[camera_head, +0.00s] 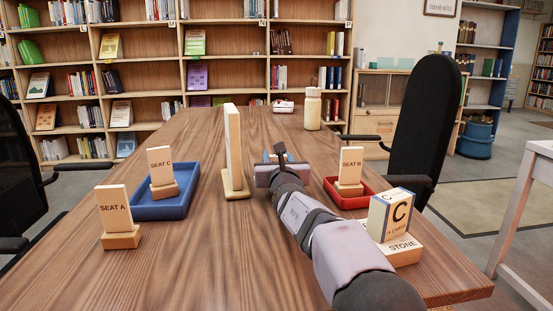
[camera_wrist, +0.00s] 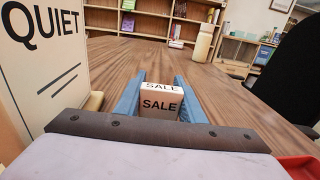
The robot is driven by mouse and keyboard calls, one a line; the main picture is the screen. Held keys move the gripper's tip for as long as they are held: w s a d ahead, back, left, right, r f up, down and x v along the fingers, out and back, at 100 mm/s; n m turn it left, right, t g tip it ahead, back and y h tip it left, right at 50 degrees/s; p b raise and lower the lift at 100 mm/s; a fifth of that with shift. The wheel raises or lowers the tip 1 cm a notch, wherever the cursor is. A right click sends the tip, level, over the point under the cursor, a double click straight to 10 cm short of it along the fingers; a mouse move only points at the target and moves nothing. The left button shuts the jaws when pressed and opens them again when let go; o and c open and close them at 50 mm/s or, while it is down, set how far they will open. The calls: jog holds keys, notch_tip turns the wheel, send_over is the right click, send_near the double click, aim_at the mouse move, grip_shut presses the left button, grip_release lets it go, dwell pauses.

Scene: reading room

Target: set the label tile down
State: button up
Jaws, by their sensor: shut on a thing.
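The label tile (camera_wrist: 161,103) is a small pale block lettered SALE on its top and front faces. In the wrist view it sits between the two blue fingers of my gripper (camera_wrist: 158,98), which is shut on it. In the head view my gripper (camera_head: 271,157) is over the middle of the table (camera_head: 190,245), just right of the tall upright sign (camera_head: 233,150). I cannot tell whether the tile touches the table.
The sign reads QUIET in the wrist view (camera_wrist: 45,65). A blue tray (camera_head: 165,211) holds the SEAT C card; a red tray (camera_head: 338,200) holds SEAT B. SEAT A (camera_head: 115,210) stands front left. A C carton (camera_head: 390,216) is on a STONE block. A bottle (camera_head: 312,110) stands farther back.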

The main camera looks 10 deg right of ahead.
jog(key=shift+f, duration=0.15)
jog(key=o, duration=1)
jog(key=shift+o, duration=0.2)
jog(key=shift+r, duration=0.3)
jog(key=shift+s+f, duration=0.15)
jog(key=shift+s, duration=0.25)
jog(key=s+b, duration=0.1)
jog(key=s, duration=1)
jog(key=shift+s, duration=0.15)
